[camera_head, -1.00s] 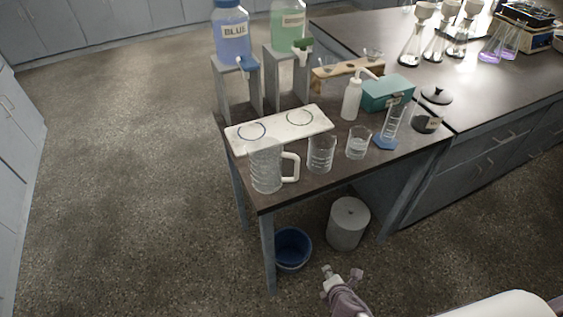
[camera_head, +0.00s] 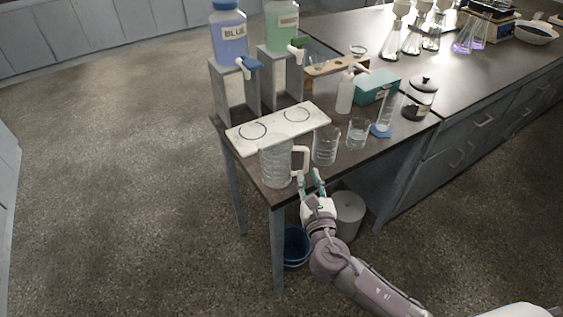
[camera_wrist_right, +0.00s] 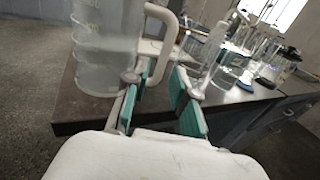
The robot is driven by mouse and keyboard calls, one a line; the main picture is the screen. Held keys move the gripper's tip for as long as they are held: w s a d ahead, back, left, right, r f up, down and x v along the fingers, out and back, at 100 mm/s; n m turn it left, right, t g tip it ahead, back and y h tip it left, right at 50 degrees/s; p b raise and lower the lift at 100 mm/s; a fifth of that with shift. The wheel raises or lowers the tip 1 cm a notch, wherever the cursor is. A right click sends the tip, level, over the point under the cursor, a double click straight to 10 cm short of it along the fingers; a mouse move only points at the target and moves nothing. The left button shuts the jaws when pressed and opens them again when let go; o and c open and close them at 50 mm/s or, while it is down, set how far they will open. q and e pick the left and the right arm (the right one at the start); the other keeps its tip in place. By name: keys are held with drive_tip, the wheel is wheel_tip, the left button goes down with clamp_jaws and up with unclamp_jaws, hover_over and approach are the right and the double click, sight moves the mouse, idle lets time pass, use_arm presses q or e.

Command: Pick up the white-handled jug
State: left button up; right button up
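The white-handled jug (camera_head: 274,162) is clear, ribbed and upright near the front corner of the dark table (camera_head: 254,184). Its white handle (camera_head: 301,160) points right. My right gripper (camera_head: 312,176) is open at the table's front edge, just in front of and below the handle. In the right wrist view the jug (camera_wrist_right: 103,45) stands at the left. Its handle (camera_wrist_right: 170,32) is beyond the two green-padded fingers (camera_wrist_right: 160,92), roughly in line with the gap between them. Whether a finger touches the handle I cannot tell. My left gripper is not in view.
Two glass beakers (camera_head: 326,146) (camera_head: 357,134) stand right of the handle, the first close to it. A white board (camera_head: 278,127) with two rings lies behind the jug. A blue-footed cylinder (camera_head: 381,130) stands further right. Below are a blue bucket (camera_head: 296,247) and a grey bin (camera_head: 349,212).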

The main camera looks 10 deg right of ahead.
sight(307, 167)
drive_tip(key=w, duration=0.5)
drive_tip(key=shift+w+d+f, duration=0.3)
drive_tip(key=shift+w+d, duration=0.05)
clamp_jaws()
drive_tip(key=shift+r, duration=0.1)
